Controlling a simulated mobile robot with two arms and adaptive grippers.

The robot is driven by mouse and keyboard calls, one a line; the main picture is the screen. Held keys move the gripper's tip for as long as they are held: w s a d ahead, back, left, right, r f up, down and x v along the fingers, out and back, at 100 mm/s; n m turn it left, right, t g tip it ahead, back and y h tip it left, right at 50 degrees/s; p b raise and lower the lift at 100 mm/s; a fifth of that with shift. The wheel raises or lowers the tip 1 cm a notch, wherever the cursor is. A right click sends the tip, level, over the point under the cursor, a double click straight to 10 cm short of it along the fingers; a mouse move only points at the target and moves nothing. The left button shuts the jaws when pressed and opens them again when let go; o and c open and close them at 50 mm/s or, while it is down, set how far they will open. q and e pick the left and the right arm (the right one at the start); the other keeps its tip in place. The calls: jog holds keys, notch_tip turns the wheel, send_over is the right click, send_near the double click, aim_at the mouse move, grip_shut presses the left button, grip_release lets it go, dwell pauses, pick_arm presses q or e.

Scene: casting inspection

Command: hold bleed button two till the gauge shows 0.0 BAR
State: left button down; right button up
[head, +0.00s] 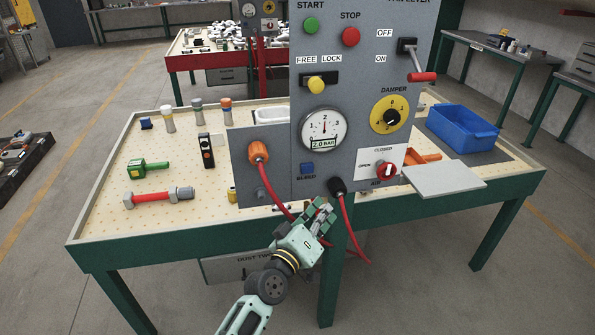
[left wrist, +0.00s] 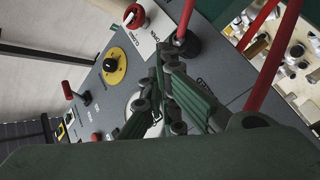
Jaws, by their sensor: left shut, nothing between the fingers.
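The blue bleed button (head: 307,168) sits low on the grey panel (head: 270,190), under the label-bearing gauge. The round white gauge (head: 323,128) has a digital readout of 2.0 BAR. My left gripper (head: 322,210) is below and slightly right of the button, in front of the panel's lower edge, apart from the button in the picture. Its fingers are shut and empty. In the left wrist view the shut fingers (left wrist: 165,60) point at the panel and cover most of the gauge (left wrist: 136,103); I cannot make out the button there. My right gripper is not in view.
Red hoses hang near my left gripper, one from an orange connector (head: 258,151), one from a black connector (head: 337,186). A red air knob (head: 386,171), yellow damper dial (head: 390,115) and lever (head: 415,62) are on the panel. A blue bin (head: 462,128) stands right on the bench.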

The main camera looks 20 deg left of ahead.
aim_at(307, 168)
pick_arm(q)
jog(key=w+a+r+b, duration=0.1)
jog(key=w+a+b, duration=0.3)
jog(key=w, duration=0.3)
jog(key=shift+w+a+r, duration=0.2)
jog(key=shift+a, duration=0.2)
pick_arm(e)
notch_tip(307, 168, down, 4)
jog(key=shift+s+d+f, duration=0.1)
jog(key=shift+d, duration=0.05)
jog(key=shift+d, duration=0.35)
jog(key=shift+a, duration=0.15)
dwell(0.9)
pick_arm(q)
jog(key=shift+w+a, duration=0.1)
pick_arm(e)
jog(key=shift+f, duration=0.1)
pick_arm(q)
jog(key=shift+w+a+b, duration=0.15)
jog(key=shift+w+b, duration=0.1)
jog(key=shift+b, duration=0.05)
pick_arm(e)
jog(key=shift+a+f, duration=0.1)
